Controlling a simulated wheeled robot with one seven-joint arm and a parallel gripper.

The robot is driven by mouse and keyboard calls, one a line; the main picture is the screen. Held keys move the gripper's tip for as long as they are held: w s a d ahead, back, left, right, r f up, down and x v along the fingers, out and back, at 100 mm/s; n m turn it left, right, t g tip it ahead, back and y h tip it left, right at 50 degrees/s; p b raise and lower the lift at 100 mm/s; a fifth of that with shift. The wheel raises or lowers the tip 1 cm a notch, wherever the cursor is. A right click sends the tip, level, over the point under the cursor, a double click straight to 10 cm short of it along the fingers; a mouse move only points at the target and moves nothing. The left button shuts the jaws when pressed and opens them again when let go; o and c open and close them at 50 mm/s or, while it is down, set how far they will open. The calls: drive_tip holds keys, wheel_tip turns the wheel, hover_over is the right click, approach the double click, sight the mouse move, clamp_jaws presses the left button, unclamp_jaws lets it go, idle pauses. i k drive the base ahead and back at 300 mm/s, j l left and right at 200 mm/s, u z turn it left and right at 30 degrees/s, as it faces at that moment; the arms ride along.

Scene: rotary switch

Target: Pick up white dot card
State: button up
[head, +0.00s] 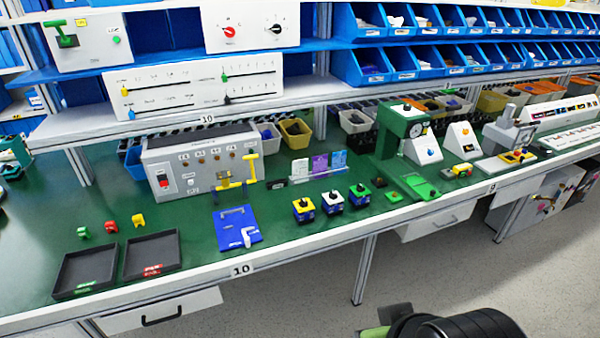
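Three small cards stand side by side in a clear holder on the green bench top, in the middle of the head view. The left card (299,168) is whitish, the middle card (319,164) is purple and the right card (338,160) is light blue. Their markings are too small to read, so I cannot tell a white dot on any of them. A dark rounded part of my own body shows at the bottom edge. My gripper is not in view.
In front of the cards stand yellow, white and green switch blocks (332,202). A grey control box (200,165) with yellow handles is to the left, a green press (402,130) to the right. A blue plate (237,222) and black trays (86,266) lie nearer the front edge.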

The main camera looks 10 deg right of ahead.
sight(299, 168)
drive_tip(key=i+l+u, duration=0.2)
drive_tip(key=i+u, duration=0.2)
drive_tip(key=i+l+u, duration=0.25)
drive_tip(key=u, duration=0.15)
drive_tip(key=i+l+u, duration=0.25)
drive_tip(key=l+u, duration=0.15)
drive_tip(key=i+l+u, duration=0.2)
drive_tip(key=l+u, duration=0.2)
drive_tip(key=i+l+u, duration=0.15)
drive_tip(key=l+u, duration=0.25)
drive_tip(key=l, duration=0.15)
